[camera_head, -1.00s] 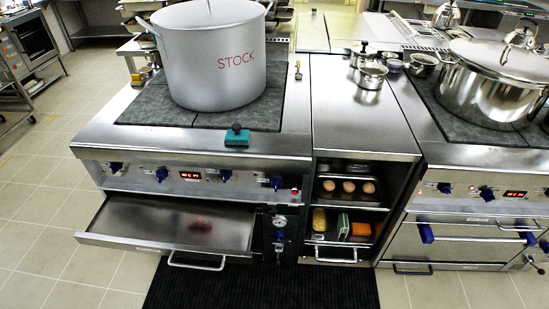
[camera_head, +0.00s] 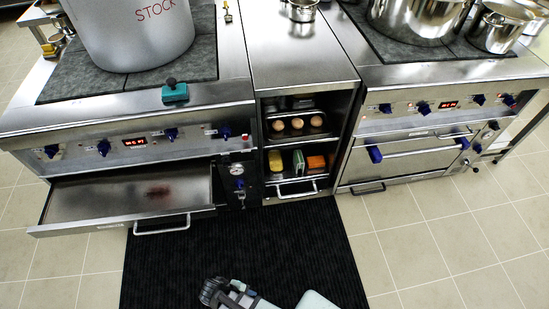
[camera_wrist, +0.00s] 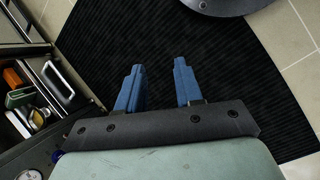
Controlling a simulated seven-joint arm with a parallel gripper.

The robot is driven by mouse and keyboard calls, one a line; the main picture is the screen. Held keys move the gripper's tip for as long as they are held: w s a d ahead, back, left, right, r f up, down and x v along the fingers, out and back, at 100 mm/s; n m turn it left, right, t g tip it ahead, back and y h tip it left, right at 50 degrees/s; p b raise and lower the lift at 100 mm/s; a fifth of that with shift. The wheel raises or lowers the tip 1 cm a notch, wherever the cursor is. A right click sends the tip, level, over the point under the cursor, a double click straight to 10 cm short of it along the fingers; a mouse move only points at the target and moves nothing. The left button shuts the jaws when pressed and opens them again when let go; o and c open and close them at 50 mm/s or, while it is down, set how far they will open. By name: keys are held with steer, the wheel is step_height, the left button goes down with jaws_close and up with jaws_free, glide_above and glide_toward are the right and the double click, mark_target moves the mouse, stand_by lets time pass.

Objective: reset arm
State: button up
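My gripper (camera_wrist: 160,88) shows in the wrist view with its two blue fingers apart and nothing between them. It hangs over the black ribbed floor mat (camera_wrist: 215,52). In the head view part of my arm (camera_head: 235,295) shows at the bottom edge, over the same mat and in front of the stoves. The gripper's fingers cannot be made out clearly there.
A drawer (camera_head: 95,200) is pulled out under the left stove, with a reddish patch in it. A large STOCK pot (camera_head: 130,35) and a teal block with a dark knob (camera_head: 175,93) are on that stove. An open cabinet (camera_head: 300,140) holds eggs and packages. Floor at right is clear.

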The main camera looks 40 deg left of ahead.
steer(key=w+d+m+g, duration=0.7)
steer(key=w+d+m, duration=0.45)
steer(key=d, duration=0.65)
steer(key=w+d+m+g+y, duration=0.1)
steer(key=d+m, duration=0.3)
steer(key=d, duration=0.5)
steer(key=w+d+f+m+g+y, duration=0.1)
steer(key=w+d+m, duration=0.3)
steer(key=d, duration=0.6)
steer(key=shift+w+d+f+m+g+y, duration=0.15)
steer(key=shift+d+m+g+y, duration=0.15)
steer(key=shift+m+g+y, duration=0.45)
steer(key=shift+n, duration=0.3)
